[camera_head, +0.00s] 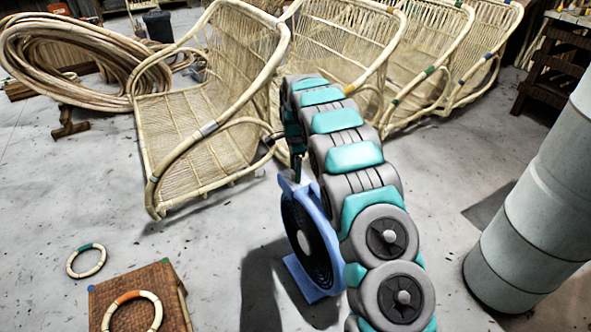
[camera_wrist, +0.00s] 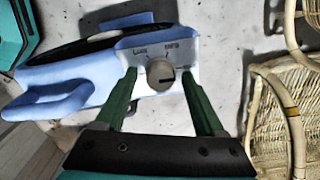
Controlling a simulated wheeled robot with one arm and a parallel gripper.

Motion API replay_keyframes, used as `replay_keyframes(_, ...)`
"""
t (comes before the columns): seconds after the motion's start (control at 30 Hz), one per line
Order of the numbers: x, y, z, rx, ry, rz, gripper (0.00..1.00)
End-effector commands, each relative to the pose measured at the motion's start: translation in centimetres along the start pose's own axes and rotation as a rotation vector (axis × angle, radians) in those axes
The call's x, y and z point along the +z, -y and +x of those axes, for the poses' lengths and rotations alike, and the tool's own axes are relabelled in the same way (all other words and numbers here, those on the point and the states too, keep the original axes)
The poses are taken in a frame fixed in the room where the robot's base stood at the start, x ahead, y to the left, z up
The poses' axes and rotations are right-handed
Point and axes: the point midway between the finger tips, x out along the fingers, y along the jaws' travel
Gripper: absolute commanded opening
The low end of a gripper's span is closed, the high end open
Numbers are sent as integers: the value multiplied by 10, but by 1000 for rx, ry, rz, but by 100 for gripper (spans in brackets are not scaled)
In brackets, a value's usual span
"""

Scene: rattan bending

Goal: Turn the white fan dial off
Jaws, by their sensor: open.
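A light blue fan (camera_head: 303,276) with a dark round grille stands on the floor beside my arm in the head view. In the wrist view its blue body (camera_wrist: 75,75) carries a small panel with a round off-white dial (camera_wrist: 158,75). A dark mark shows on the dial's lower right. Lettering sits above the dial, but I cannot read it surely. My gripper (camera_wrist: 160,76) is open, with its two dark green fingers on either side of the dial in the picture. Contact with the dial cannot be told. In the head view my arm hides the dial.
Several rattan chair frames (camera_head: 205,130) stand behind the fan. Coiled rattan (camera_head: 70,60) lies at the back left. A brown woven stool (camera_head: 165,283) with a ring on it is at front left. A grey cylinder (camera_head: 530,225) stands at right.

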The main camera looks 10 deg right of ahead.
Motion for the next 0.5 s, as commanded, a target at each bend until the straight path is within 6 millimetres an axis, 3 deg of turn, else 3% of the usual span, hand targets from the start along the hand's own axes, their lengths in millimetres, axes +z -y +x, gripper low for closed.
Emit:
replay_keyframes(0.07, 0, 0, 0, 0, 0, 0, 66)
replay_keyframes(0.5, 0, 0, 0, 0, 0, 0, 17)
